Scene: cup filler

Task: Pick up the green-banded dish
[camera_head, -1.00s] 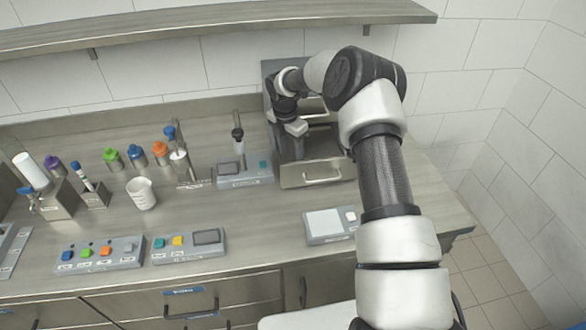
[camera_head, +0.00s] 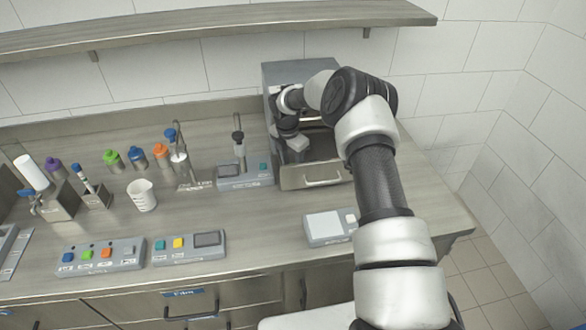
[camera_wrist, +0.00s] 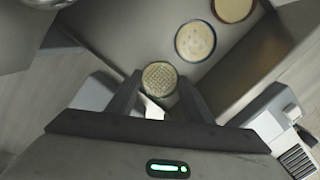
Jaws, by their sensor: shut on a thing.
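The green-banded dish (camera_wrist: 160,78) is a small round dish with a pale, grid-textured top and a thin greenish rim. In the wrist view it sits between the fingertips of my gripper (camera_wrist: 159,88), which is shut on it. In the head view my gripper (camera_head: 297,144) is inside the open drawer (camera_head: 312,177) of the grey cabinet, and the dish cannot be made out there. Whether the dish is clear of the drawer floor is hard to tell.
In the wrist view a dark-rimmed dish (camera_wrist: 195,41) and an orange-brown-rimmed dish (camera_wrist: 233,8) lie in a row beyond the held one. Drawer walls are close on both sides. A device with a small screen (camera_head: 245,172) stands left of the cabinet (camera_head: 290,70).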

